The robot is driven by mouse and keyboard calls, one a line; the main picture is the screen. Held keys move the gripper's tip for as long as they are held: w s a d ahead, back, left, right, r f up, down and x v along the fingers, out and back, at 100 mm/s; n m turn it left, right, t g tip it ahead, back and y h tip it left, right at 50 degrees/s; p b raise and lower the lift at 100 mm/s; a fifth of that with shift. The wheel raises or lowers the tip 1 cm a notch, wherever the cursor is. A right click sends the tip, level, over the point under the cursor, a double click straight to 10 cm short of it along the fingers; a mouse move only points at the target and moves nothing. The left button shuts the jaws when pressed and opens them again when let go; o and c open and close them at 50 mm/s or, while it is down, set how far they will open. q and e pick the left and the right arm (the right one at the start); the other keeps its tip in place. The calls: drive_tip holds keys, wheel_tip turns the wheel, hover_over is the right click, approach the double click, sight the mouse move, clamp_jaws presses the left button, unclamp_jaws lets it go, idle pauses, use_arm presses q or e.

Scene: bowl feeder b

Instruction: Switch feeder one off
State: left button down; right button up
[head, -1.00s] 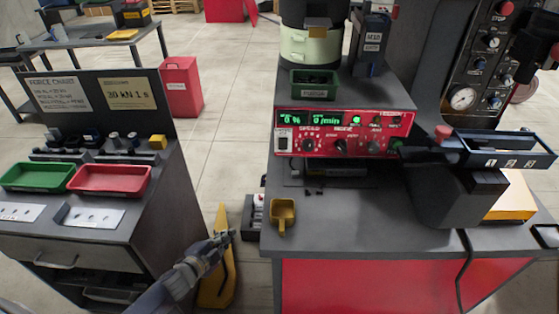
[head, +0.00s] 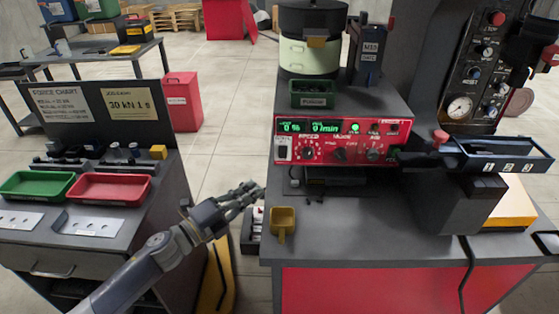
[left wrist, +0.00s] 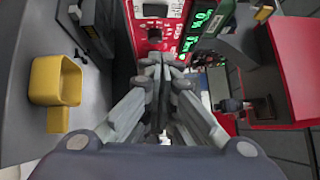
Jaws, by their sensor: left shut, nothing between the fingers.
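The feeder's red control panel (head: 335,140) stands on the grey bench. Its green display (head: 310,127) is lit and seems to read 0 % and 0/min, and a green button (head: 355,128) glows. A dark switch (head: 282,153) with a white label sits at the panel's left end. Knobs line its lower row. My left gripper (head: 257,190) is shut and empty, left of and below the panel, apart from it. In the left wrist view the closed fingers (left wrist: 160,68) point toward the panel (left wrist: 160,20) and its dark switch (left wrist: 155,36). My right gripper is not seen.
A yellow scoop (head: 282,222) lies on the bench front, close to the right of my left gripper. A green bin (head: 312,95) sits above the panel. A side table with a red tray (head: 110,187) is at left. A blue tray (head: 495,152) juts out at right.

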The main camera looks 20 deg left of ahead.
sight(283, 152)
use_arm(q)
drive_tip(key=shift+w+a+p+x, duration=0.2)
drive_tip(key=shift+a+p+x, duration=0.3)
drive_tip(key=shift+x, duration=1.6)
drive_tip(key=shift+w+a+p+x, duration=0.3)
drive_tip(key=shift+p+x, duration=0.3)
drive_tip(key=shift+x, duration=1.55)
drive_tip(key=shift+w+a+p+x, duration=0.15)
drive_tip(key=shift+a+p+x, duration=0.35)
drive_tip(key=shift+x, duration=1.6)
drive_tip(key=shift+d+r, duration=0.1)
drive_tip(key=shift+w+r+n+g+p, duration=0.2)
drive_tip(key=shift+w+n+g+p, duration=0.1)
drive_tip(key=shift+p, duration=0.75)
drive_tip(key=shift+s+f, duration=0.1)
